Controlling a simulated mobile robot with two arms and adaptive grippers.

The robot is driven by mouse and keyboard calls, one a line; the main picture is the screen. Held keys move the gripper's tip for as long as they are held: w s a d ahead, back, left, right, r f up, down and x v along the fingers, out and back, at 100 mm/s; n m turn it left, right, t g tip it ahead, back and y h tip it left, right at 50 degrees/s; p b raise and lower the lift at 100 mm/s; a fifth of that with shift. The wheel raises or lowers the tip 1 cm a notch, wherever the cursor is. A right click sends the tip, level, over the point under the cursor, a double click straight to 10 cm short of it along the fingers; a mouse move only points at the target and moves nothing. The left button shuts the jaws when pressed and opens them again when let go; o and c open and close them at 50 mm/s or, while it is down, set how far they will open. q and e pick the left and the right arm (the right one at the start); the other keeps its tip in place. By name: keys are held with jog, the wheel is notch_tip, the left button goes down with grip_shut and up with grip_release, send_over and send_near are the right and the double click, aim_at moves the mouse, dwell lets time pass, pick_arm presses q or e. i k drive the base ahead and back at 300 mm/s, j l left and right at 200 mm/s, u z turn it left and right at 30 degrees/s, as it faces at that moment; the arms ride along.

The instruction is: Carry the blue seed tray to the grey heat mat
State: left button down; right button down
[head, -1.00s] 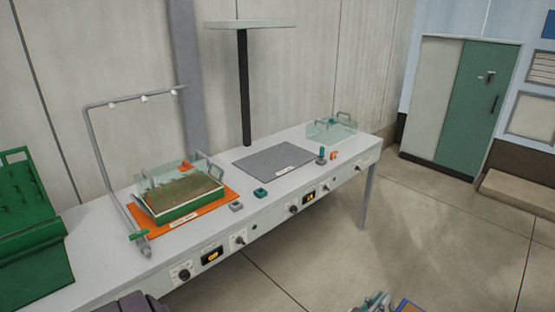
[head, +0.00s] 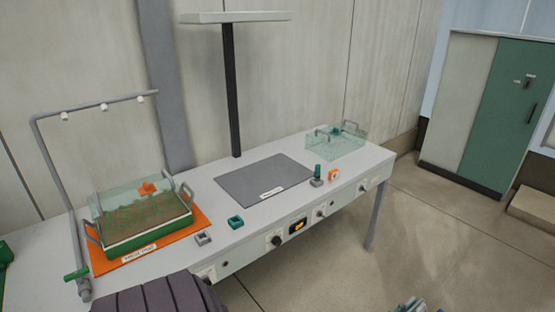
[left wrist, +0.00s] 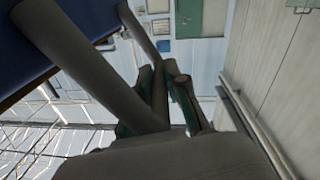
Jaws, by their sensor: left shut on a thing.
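The grey mat (head: 255,183) lies flat and bare on the bench, with a small label at its front edge. In the left wrist view my left gripper (left wrist: 167,88) is shut on a grey bar-like handle. A blue surface (left wrist: 50,30), apparently the blue seed tray, fills the upper left corner there beside the fingers; most of it is out of frame.
On the bench (head: 330,200), a green tray under a clear cover (head: 150,215) stands on an orange mat (head: 202,220). A clear cover (head: 335,143) stands at the far end. A lamp post (head: 230,90) rises behind.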

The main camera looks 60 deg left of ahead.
aim_at(265, 176)
jog(key=i+j, duration=0.2)
jog(key=i, duration=0.35)
jog(key=i+j, duration=0.15)
jog(key=i, duration=0.4)
jog(key=i+u, duration=0.15)
jog(key=i, duration=0.25)
jog(key=i+l+u, duration=0.15)
jog(key=i, duration=0.3)
jog(key=j+u, duration=0.15)
jog(key=u, duration=2.7)
jog(key=i+l, duration=0.25)
jog(key=i, duration=0.2)
jog(key=i+l, duration=0.25)
jog(key=i, duration=0.2)
jog(key=i+l, duration=0.3)
jog(key=i, duration=0.1)
